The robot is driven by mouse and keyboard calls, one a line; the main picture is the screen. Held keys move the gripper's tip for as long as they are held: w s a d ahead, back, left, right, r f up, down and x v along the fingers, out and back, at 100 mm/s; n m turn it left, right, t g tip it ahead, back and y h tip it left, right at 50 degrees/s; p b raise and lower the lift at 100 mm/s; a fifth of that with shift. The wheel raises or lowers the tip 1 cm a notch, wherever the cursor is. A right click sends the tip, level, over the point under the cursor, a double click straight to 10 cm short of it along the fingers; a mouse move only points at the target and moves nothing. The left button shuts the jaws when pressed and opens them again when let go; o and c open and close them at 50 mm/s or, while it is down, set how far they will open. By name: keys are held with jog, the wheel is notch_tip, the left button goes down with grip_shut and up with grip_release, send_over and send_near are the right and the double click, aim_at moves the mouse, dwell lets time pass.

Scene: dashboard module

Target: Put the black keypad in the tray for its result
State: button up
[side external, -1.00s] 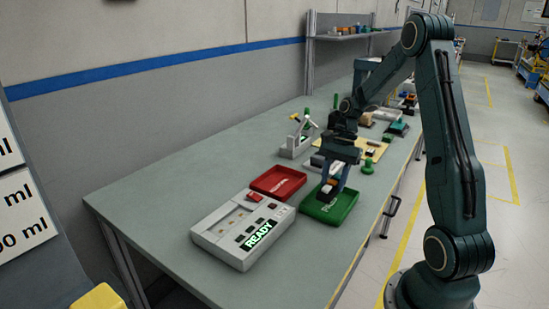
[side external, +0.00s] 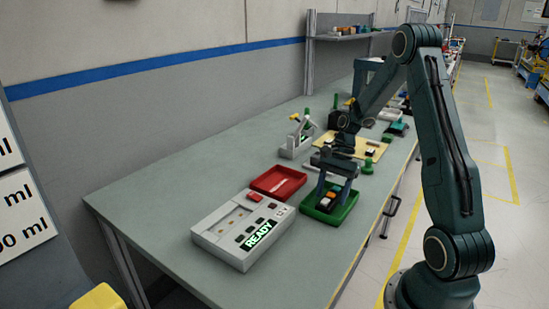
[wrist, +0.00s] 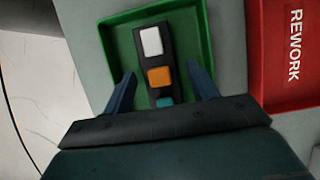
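The black keypad (side external: 327,202) lies in the green tray (side external: 347,212). In the wrist view the keypad (wrist: 140,42) shows a white, an orange and a teal button along its body, inside the green tray (wrist: 205,32). My gripper (side external: 334,194) is low over the green tray. Its fingers stand open on either side of the keypad, with green tray floor showing between each finger and the keypad in the wrist view (wrist: 161,78). The tester (side external: 242,228) shows READY on its green display.
A red tray (side external: 277,182) marked REWORK (wrist: 285,95) stands just beside the green tray. A green knob-like piece (side external: 367,166) and a yellow board (side external: 363,146) sit behind. The table left of the tester is clear.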

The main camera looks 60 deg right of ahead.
jog(key=shift+r, duration=0.15)
jog(key=v, duration=1.2)
dwell(0.7)
jog(key=s+a+r+n+t+h, duration=0.15)
jog(key=a+r+n, duration=0.3)
jog(key=a, duration=0.45)
jog(key=a+r+n+h, duration=0.2)
jog(key=a+r+n, duration=0.25)
jog(key=a, duration=0.45)
jog(key=s+a+r+n+t+h, duration=0.1)
jog(key=s+a+n+t, duration=0.3)
jog(key=s+a+n, duration=0.4)
jog(key=shift+s+a+n, duration=0.4)
jog(key=shift+s+n, duration=0.1)
jog(key=shift+s, duration=1.5)
jog(key=shift+r, duration=0.15)
